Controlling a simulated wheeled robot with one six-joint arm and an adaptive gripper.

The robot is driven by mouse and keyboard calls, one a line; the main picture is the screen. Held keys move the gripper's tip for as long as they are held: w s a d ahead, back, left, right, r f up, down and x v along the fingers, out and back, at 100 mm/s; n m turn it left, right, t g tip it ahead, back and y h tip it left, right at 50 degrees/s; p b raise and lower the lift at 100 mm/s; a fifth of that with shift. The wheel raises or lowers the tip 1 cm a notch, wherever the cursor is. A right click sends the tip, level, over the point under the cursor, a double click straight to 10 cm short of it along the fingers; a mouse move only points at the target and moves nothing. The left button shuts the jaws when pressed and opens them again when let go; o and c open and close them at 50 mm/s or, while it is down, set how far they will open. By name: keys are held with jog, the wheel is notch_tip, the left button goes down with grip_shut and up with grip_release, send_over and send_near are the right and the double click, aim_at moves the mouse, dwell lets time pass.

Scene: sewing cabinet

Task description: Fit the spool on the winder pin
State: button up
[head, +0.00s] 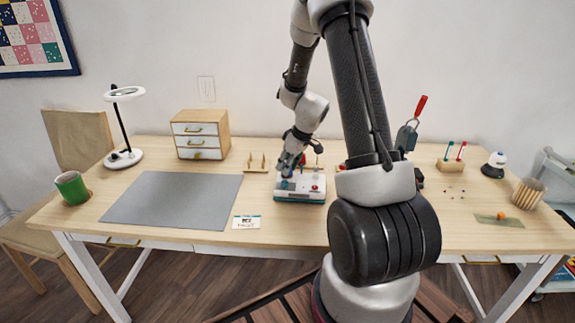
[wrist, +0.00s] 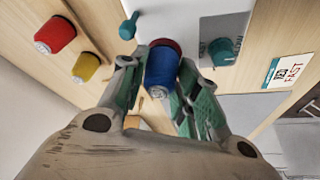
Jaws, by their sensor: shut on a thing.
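My gripper (head: 287,170) is shut on the blue spool (wrist: 160,72), which sits between the green fingers in the wrist view. The winder is a white and teal box (head: 299,197) on the table, and my gripper is over its left part in the head view. A red rim shows just behind the spool's far end. The winder pin is not visible, so I cannot tell whether the spool is on it or above it.
A red spool (wrist: 55,33) and a yellow spool (wrist: 88,67) stand near the winder. A wooden peg rack (head: 257,166) and small drawer cabinet (head: 201,135) are to the left. A card (head: 246,222) lies in front. The grey mat (head: 172,200) is bare.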

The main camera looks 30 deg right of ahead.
jog(key=shift+f, duration=0.25)
jog(key=o, duration=0.9)
jog(key=v, duration=1.2)
